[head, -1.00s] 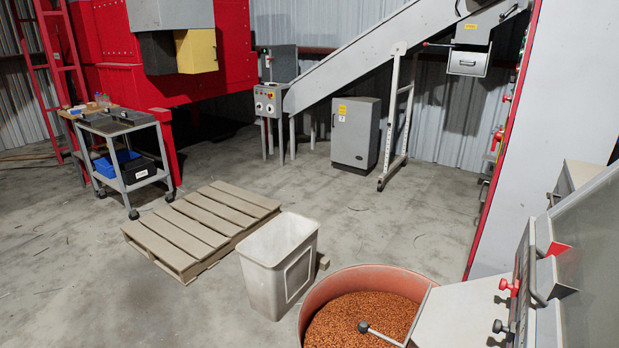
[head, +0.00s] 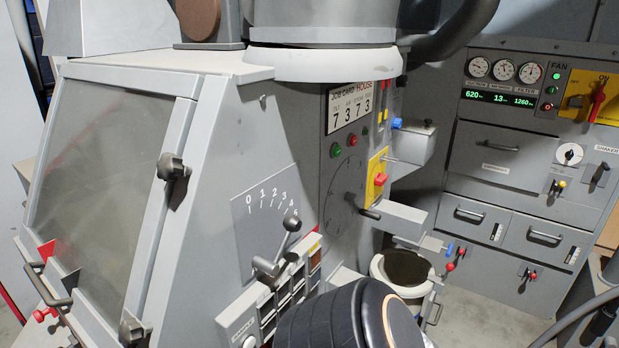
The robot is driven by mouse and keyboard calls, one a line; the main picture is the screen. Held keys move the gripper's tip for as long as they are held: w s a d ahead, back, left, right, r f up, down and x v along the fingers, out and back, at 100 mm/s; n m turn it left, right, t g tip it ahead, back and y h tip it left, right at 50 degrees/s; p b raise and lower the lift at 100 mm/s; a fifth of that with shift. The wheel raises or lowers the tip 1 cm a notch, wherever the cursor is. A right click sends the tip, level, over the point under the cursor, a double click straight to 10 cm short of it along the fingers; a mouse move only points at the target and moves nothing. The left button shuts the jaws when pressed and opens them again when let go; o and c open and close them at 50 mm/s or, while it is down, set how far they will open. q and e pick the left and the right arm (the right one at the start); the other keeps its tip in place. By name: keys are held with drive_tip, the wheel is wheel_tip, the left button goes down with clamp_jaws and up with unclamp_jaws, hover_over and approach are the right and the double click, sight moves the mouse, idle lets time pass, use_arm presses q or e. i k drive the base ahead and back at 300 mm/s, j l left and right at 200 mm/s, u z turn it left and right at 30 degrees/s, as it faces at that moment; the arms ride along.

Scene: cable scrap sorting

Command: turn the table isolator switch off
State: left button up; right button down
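A yellow plate with a red knob (head: 380,179) sits on the side of the grey machine, right of the large round dial (head: 344,198). It is seen at a steep angle, and I cannot read its label or setting. A second yellow plate carries a red rotary handle (head: 597,100) on the far panel beside the word FAN. That handle stands nearly upright, near the ON mark. No label naming the table isolator is readable. A dark rounded part, apparently my own arm, fills the bottom middle. Neither gripper shows.
A numbered lever (head: 291,222) and a row of small compartments (head: 285,300) stick out from the machine's front. A grey arm-like block (head: 395,216) juts out below the red knob. A white bucket (head: 408,272) stands beyond. The far cabinet (head: 490,185) has gauges, drawers and small levers.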

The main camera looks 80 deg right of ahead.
sight(380, 179)
drive_tip(key=l+z, duration=0.1)
drive_tip(key=z, duration=2.95)
drive_tip(key=i+l, duration=0.2)
drive_tip(key=l, duration=0.15)
drive_tip(key=i+l+u, duration=0.15)
drive_tip(key=l, duration=0.2)
drive_tip(key=i+l, duration=0.2)
drive_tip(key=l, duration=0.15)
drive_tip(key=i+l+u, duration=0.1)
drive_tip(key=l, duration=0.3)
drive_tip(key=i+l, duration=0.25)
drive_tip(key=l, duration=0.15)
drive_tip(key=i+l+u, duration=0.15)
drive_tip(key=l, duration=0.2)
drive_tip(key=i+l, duration=0.15)
drive_tip(key=l, duration=0.25)
